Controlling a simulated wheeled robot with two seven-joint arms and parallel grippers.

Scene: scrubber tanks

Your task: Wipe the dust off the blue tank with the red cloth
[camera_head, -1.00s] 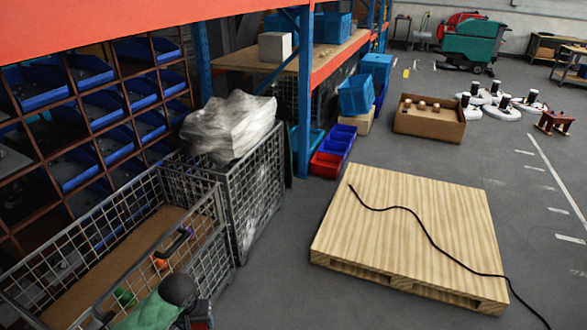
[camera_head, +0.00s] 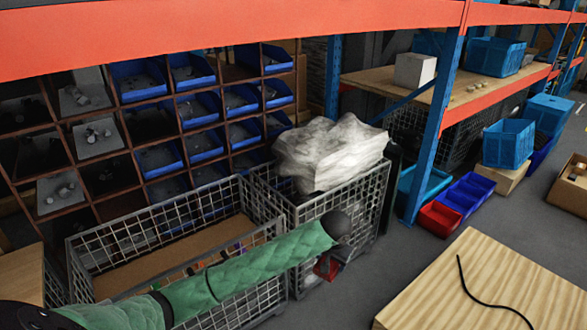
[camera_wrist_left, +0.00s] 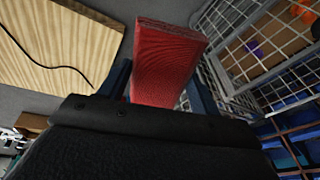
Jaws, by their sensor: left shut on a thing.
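My left arm, in a green sleeve, reaches in from the lower left in the head view. Its gripper (camera_head: 328,264) is in front of the right wire cage, and a bit of the red cloth (camera_head: 325,270) shows at it. In the left wrist view the red cloth (camera_wrist_left: 166,58) is a folded block between the two dark fingers of the left gripper (camera_wrist_left: 160,82), which is shut on it. The blue tank is not recognisable in either current view. My right gripper is not in view.
Wire cages (camera_head: 345,205) stand close by the left arm, one with a plastic-wrapped bundle (camera_head: 330,152). Behind are shelves of blue bins (camera_head: 205,142). Red and blue bins (camera_head: 465,195) sit by the rack post. Grey floor separates them.

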